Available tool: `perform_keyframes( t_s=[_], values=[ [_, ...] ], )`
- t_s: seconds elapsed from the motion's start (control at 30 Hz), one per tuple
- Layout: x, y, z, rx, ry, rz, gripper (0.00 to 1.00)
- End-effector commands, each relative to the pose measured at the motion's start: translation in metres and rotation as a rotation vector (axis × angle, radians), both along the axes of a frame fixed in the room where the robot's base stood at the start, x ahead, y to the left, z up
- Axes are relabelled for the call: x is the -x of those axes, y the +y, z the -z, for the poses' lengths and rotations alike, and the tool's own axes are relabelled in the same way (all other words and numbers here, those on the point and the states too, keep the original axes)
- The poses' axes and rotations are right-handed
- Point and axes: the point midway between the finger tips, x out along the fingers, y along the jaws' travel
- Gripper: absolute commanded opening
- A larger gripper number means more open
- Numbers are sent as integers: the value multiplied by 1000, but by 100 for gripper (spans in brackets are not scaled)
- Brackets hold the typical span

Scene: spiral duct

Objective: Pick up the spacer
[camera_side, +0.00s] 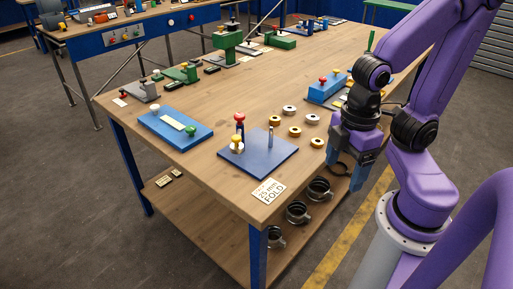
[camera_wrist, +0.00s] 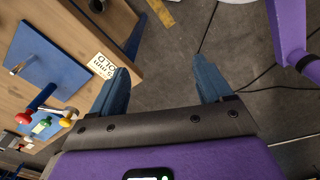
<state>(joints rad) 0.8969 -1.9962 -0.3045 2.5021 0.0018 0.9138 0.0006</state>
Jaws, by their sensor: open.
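Several small ring-shaped spacers lie on the wooden table in the side view, some white-grey, such as one (camera_side: 289,110), and some brass-yellow, such as one (camera_side: 317,142). Which of them is the task's spacer I cannot tell. My gripper (camera_side: 346,172) is open and empty, pointing down beside the table's edge, to the right of the rings. In the wrist view my gripper (camera_wrist: 160,82) has its two blue fingers spread wide over bare floor. I see no spacer between or near the fingers there.
A blue plate (camera_side: 262,157) with an upright metal pin and red and yellow knobs stands left of the rings. A blue block fixture (camera_side: 327,90) is behind them. A "25 mm FOLD" card (camera_side: 268,191) lies at the front corner. Metal clamps (camera_side: 298,212) sit on the lower shelf.

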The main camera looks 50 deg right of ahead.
Motion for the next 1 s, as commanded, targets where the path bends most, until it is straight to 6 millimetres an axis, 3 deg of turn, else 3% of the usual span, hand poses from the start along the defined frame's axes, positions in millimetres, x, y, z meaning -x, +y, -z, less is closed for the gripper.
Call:
perform_keyframes(
  t_s=[0.33,0.47,0.57,0.73,1.0],
  values=[
    [-1,0,0,0,0,6,62],
    [-15,6,-4,2,1,78,62],
    [-40,15,-10,2,3,206,62],
    [-100,23,-22,4,9,493,62],
    [-203,3,-31,6,16,952,62]
  ],
)
